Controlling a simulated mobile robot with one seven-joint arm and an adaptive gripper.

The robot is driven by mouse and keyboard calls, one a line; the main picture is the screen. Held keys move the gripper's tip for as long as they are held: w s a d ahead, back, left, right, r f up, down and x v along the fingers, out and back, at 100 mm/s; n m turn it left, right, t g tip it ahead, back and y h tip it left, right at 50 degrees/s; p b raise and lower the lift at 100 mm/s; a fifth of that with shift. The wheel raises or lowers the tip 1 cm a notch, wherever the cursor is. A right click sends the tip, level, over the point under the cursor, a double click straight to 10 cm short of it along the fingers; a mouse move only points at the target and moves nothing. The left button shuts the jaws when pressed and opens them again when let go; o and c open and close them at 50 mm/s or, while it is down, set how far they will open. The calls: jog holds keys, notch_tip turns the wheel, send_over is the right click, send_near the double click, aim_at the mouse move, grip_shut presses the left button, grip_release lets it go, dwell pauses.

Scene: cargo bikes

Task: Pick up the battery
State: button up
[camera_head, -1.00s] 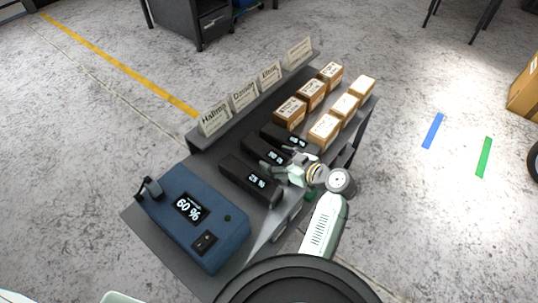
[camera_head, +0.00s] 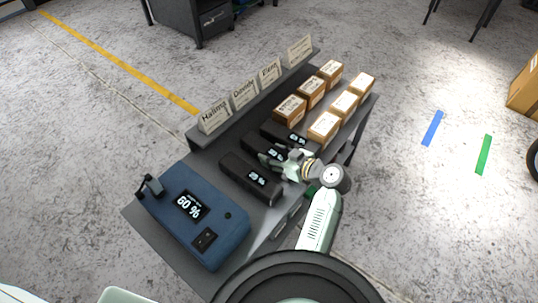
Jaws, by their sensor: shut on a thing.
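Three black batteries with small lit displays lie side by side on the grey table (camera_head: 160,240). The near battery (camera_head: 240,172) lies beside the blue box and the far battery (camera_head: 276,131) lies by the cartons. The middle battery (camera_head: 256,146) is between them. My gripper (camera_head: 278,158) is shut on the middle battery near its display end, with a finger along each side. The gripper hides part of that battery. I cannot tell whether the battery is clear of the tabletop.
A blue box (camera_head: 178,225) reading 60% stands at the table's near left. Several small cartons (camera_head: 311,94) stand at the far right end. Name cards (camera_head: 244,93) stand on a raised ledge along the back. The floor right of the table is mostly clear.

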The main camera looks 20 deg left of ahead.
jog(key=shift+s+f, duration=0.1)
jog(key=shift+f, duration=0.05)
grip_shut()
jog(key=shift+r, duration=0.2)
